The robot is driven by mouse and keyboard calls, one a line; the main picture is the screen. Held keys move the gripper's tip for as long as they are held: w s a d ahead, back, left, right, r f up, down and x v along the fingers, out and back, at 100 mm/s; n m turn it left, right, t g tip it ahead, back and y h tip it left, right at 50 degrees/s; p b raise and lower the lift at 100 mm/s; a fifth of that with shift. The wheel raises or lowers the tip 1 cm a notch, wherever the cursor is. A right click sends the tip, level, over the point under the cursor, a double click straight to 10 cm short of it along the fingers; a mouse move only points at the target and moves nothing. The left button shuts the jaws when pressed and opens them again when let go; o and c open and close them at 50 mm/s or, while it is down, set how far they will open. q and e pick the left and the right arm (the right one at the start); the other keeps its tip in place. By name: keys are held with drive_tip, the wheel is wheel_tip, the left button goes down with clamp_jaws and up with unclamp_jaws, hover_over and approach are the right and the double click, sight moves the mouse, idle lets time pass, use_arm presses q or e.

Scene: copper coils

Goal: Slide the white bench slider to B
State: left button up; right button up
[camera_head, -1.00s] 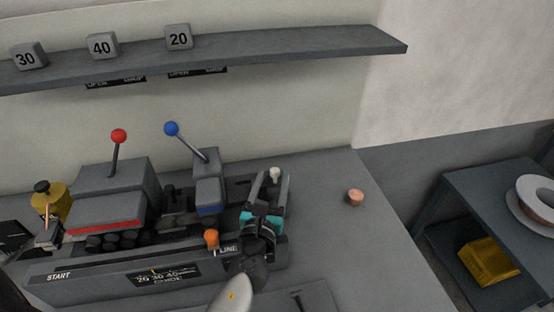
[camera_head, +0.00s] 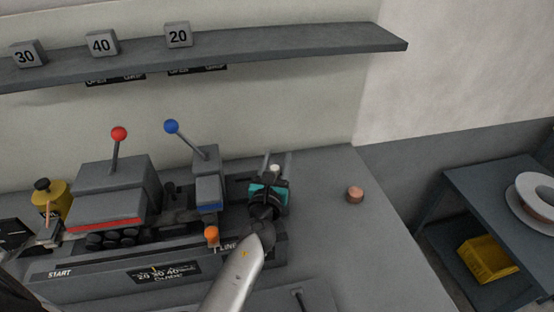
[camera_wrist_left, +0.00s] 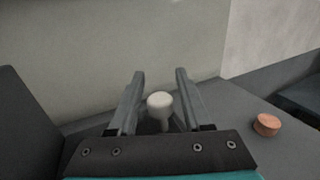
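The white knob of the bench slider (camera_head: 275,168) stands on the bench near the right end of the machine. It also shows in the left wrist view (camera_wrist_left: 160,104). My left gripper (camera_head: 277,158) is open, with a finger on each side of the knob. In the left wrist view, gaps show between the knob and both fingers (camera_wrist_left: 160,76). The slider's base and track are mostly hidden by the gripper, and I cannot make out a B mark. My right gripper is not in view.
An orange knob (camera_head: 211,234), a blue-tipped lever (camera_head: 171,128) and a red-tipped lever (camera_head: 119,134) stand to the left on the machine. A copper cylinder (camera_head: 355,194) sits to the right with clear bench around it. A shelf (camera_head: 300,47) holds numbered blocks above.

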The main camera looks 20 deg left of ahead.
use_arm(q)
clamp_jaws()
idle(1.1)
